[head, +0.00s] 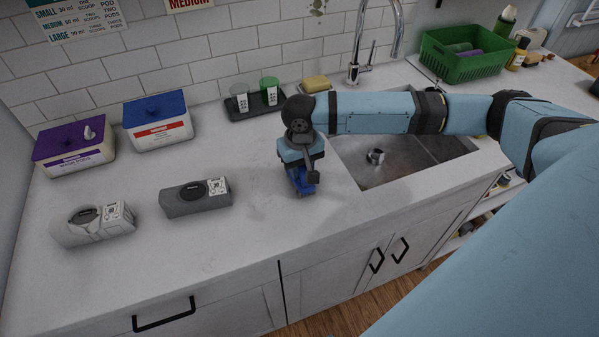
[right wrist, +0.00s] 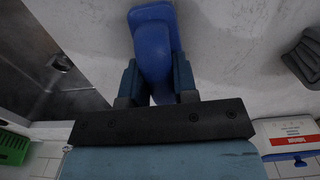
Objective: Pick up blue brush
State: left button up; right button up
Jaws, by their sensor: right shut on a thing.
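The blue brush (head: 299,177) is on or just above the white counter, left of the sink, mostly covered by my right gripper in the head view. In the right wrist view the blue brush (right wrist: 154,45) lies between the two fingers and sticks out past them. My right gripper (head: 302,182) points down and is shut on the brush; its fingers also show in the right wrist view (right wrist: 156,82). Whether the brush touches the counter I cannot tell. The brush's underside is hidden. My left gripper is not in view.
A steel sink (head: 400,170) with a tall faucet (head: 361,70) is to the right. Two grey devices (head: 195,197) (head: 92,224) and two lidded tubs (head: 157,122) (head: 73,150) stand left. A dark tray (head: 243,112) with cups is behind. A green basket (head: 463,66) stands back right.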

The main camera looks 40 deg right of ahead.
jog(key=shift+r, duration=0.1)
notch_tip(320, 180, up, 20)
jog(key=shift+p, duration=0.3)
dwell(0.3)
